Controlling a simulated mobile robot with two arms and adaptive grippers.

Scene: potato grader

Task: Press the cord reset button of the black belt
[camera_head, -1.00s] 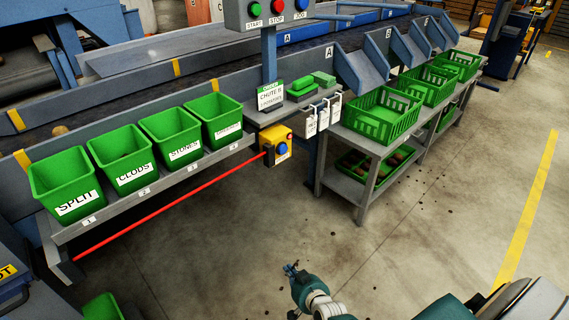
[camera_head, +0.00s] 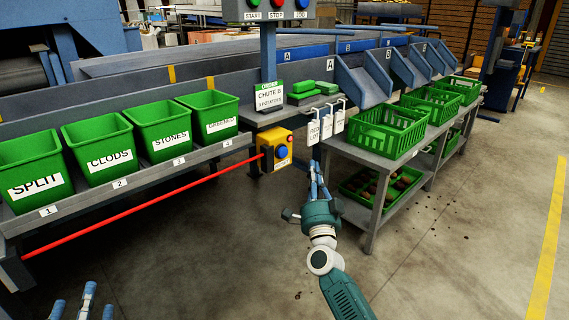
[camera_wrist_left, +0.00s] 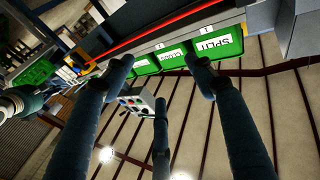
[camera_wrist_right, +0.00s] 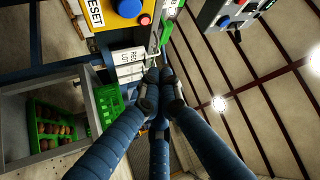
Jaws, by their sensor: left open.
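The yellow cord switch box (camera_head: 273,142) hangs under the front edge of the sorting bench, with a round blue button (camera_head: 282,151) on its face. In the right wrist view the blue button (camera_wrist_right: 130,7) is at the top edge, next to a RESET label (camera_wrist_right: 95,12) and a small red lamp or button (camera_wrist_right: 145,19). A red cord (camera_head: 140,213) runs left from the box. My right gripper (camera_head: 317,172) is right of the box and apart from it, its fingers together and empty. My left gripper (camera_head: 85,300) is low at the left, fingers spread and empty.
Green bins (camera_head: 109,149) stand on a shelf above the cord. White tags (camera_head: 326,125) hang just right of the box. A grey rack (camera_head: 372,158) with green crates stands behind my right gripper. A START/STOP/JOG panel (camera_head: 277,8) is above.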

